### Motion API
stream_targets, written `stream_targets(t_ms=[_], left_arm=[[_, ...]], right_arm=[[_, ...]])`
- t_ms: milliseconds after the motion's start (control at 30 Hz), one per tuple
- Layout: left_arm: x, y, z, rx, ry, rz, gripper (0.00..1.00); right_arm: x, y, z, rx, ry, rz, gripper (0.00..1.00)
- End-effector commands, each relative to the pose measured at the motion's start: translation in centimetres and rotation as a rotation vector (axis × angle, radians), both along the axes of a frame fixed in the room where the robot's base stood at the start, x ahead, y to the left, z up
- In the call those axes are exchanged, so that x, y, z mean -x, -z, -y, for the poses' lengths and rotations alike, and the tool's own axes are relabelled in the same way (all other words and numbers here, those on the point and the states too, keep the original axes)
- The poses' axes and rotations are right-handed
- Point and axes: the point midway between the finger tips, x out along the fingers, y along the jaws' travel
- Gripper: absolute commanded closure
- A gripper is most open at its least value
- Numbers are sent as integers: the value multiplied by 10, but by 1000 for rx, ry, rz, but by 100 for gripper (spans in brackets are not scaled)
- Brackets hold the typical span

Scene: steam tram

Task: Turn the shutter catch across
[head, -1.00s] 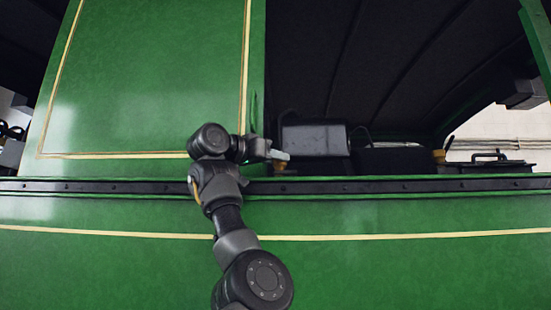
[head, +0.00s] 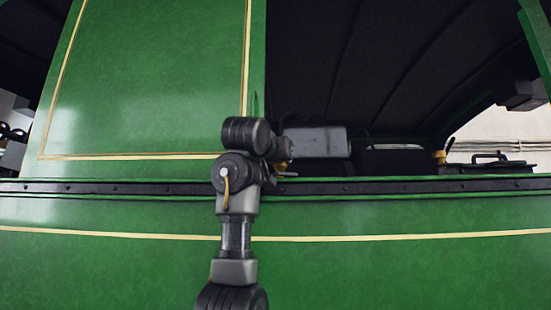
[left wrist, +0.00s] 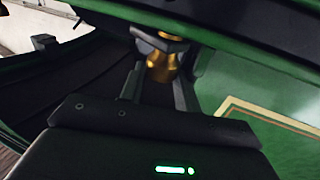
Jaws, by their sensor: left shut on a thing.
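The shutter catch (left wrist: 163,64) is a small brass piece with a grey top, in the upper middle of the left wrist view. In the head view a bit of its brass (head: 285,163) shows beside my wrist, and the rest is hidden. My left gripper (left wrist: 158,82) has a finger on each side of the brass and is shut on it. In the head view my left gripper (head: 280,172) is mostly hidden behind my wrist, at the lower right corner of the green panel (head: 145,80). My right gripper is in neither view.
A black riveted rail (head: 400,185) runs across the green tram side (head: 400,265). Right of the panel is a dark opening with a grey box (head: 318,141) close to my gripper. Another brass fitting (head: 439,156) stands farther right on the ledge.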

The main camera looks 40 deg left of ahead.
Motion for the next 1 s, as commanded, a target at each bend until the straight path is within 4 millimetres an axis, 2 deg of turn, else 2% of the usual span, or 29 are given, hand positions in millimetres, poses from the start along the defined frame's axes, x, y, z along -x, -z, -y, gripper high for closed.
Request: stream_targets(t_ms=[200, 600, 1000], left_arm=[[0, -3, 0, -3, -212, 1, 90], [-4, -3, 5, 1, -591, 2, 90], [-9, -3, 8, 3, -913, 0, 90]], right_arm=[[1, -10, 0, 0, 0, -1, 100], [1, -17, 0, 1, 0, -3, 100], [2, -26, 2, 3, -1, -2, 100]])
